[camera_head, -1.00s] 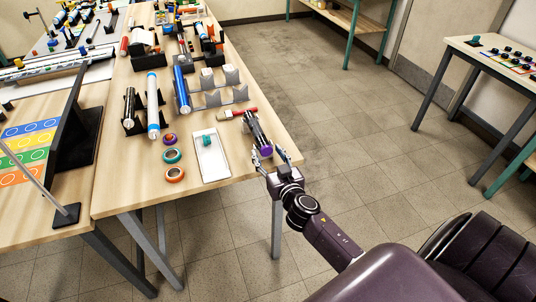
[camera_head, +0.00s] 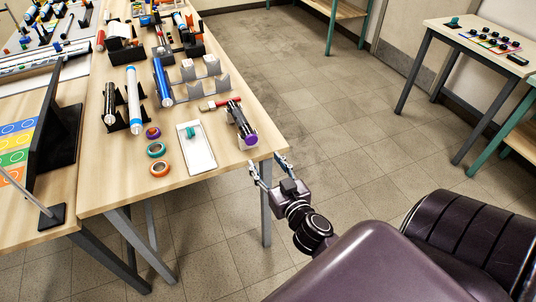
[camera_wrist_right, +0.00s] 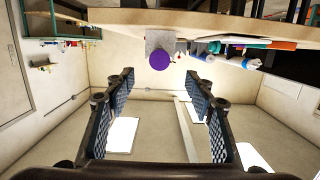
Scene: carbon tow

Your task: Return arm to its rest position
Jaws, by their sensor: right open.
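My right gripper (camera_head: 267,170) is open and empty, just off the near right corner of the wooden table (camera_head: 215,185). In the right wrist view its two fingers (camera_wrist_right: 162,105) stand wide apart with nothing between them. A dark cylinder with a purple end (camera_head: 242,125) lies on the table near that corner, apart from the gripper. Its round purple end (camera_wrist_right: 160,60) also shows in the right wrist view, beyond the fingertips. My left gripper is not in view.
A white tray (camera_head: 202,160) with a small teal piece lies on the table, beside several coloured rings (camera_head: 157,149). A red-handled brush (camera_head: 220,103), stands and tubes are farther back. Open floor (camera_head: 360,150) lies to the right, with another table (camera_head: 480,50) beyond.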

